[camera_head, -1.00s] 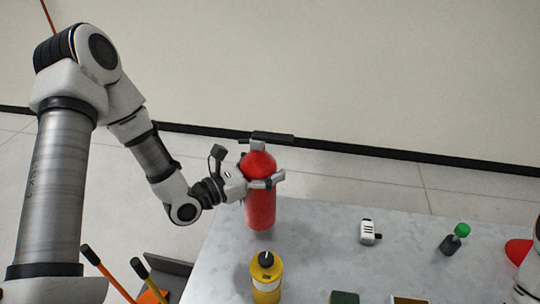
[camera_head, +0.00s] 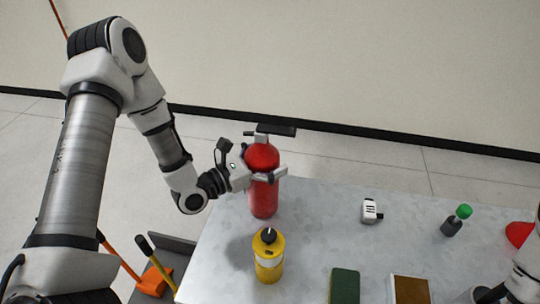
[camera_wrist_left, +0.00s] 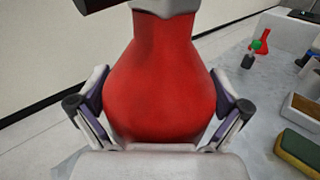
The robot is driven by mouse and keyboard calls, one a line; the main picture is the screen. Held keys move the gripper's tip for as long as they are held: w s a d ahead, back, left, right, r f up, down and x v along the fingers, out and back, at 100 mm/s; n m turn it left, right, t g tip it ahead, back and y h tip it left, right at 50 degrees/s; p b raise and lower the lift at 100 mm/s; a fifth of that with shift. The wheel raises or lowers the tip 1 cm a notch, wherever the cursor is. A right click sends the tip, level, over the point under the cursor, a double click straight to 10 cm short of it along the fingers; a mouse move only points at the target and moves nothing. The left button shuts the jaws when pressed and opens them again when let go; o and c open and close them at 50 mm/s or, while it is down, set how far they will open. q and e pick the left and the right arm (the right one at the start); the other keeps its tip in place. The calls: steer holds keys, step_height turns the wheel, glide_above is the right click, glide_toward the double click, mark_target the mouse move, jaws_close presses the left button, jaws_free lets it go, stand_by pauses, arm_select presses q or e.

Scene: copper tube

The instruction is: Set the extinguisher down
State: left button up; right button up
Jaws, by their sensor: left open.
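The red fire extinguisher (camera_head: 264,200) stands upright on the grey table (camera_head: 310,235), near its back left corner. Its black handle is at the top. My left gripper (camera_head: 274,177) is at the upper body of the extinguisher, with one finger on each side. In the left wrist view the red body (camera_wrist_left: 160,85) fills the middle, and the left gripper's fingers (camera_wrist_left: 160,115) are open around it. The finger tips' far sides are partly hidden. My right arm shows only in part at the bottom right, and its fingers cannot be seen.
A yellow bottle (camera_head: 269,262) stands close in front of the extinguisher. A white device (camera_head: 371,211), a green-capped bottle (camera_head: 456,221), a red object (camera_head: 519,234), a green sponge (camera_head: 345,286) and a brown-topped block (camera_head: 411,290) lie further right. Orange-headed tools (camera_head: 153,280) are left of the table.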

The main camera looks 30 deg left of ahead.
arm_select(q)
steer(key=shift+r, duration=0.2)
steer(key=shift+s+a+f, duration=0.1)
steer(key=shift+s+a, duration=0.05)
steer(key=shift+a, duration=0.05)
steer(key=p+v, duration=0.3)
steer(key=v, duration=0.8)
steer(key=shift+s, duration=0.2)
steer(key=shift+a, duration=0.15)
